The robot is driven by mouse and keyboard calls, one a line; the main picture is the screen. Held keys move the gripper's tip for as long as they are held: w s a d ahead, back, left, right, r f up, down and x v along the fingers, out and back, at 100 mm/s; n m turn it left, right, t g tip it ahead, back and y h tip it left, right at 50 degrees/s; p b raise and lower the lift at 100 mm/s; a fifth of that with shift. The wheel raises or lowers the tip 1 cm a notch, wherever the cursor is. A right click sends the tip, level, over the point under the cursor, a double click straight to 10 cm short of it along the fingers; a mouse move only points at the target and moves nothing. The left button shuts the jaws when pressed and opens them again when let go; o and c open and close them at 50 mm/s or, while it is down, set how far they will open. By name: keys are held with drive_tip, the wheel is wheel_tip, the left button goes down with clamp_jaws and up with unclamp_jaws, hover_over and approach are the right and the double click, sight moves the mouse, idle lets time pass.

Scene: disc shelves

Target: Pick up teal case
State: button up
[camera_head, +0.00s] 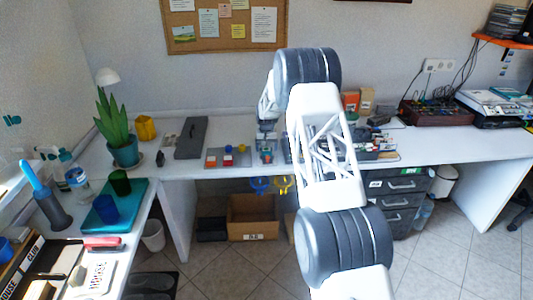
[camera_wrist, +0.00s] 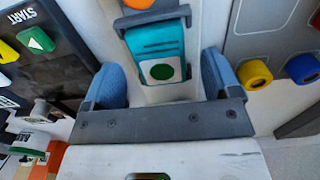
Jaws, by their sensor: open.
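The teal case (camera_wrist: 158,35) stands between the two blue fingers of my gripper (camera_wrist: 160,78) in the wrist view. It has a white label with a green dot facing me, and a dark grey band crosses its upper part. My gripper is open, with one finger to each side of the case and visible gaps, most clearly on the left. In the head view my gripper (camera_head: 266,146) is low over the back table, beside the grey tray. The case is small and partly hidden there, and my arm covers much of what lies to its right.
In the wrist view a black box with a START label (camera_wrist: 40,40) is at left. A grey tray (camera_wrist: 268,30) with yellow and blue round pieces is close on the right. In the head view a dark grey long case (camera_head: 190,138) lies further left on the table.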

drive_tip(key=shift+f, duration=0.6)
drive_tip(key=shift+c, duration=0.2)
drive_tip(key=c, duration=1)
drive_tip(key=shift+r, duration=0.15)
drive_tip(key=shift+r, duration=1.55)
drive_tip(key=shift+s+r, duration=0.15)
drive_tip(key=shift+s, duration=0.2)
drive_tip(key=s, duration=0.5)
drive_tip(key=s+r, duration=0.1)
drive_tip(key=s, duration=0.4)
drive_tip(key=s+d, duration=0.1)
drive_tip(key=s, duration=0.4)
drive_tip(key=shift+s+d+r, duration=0.1)
drive_tip(key=shift+s+r, duration=0.05)
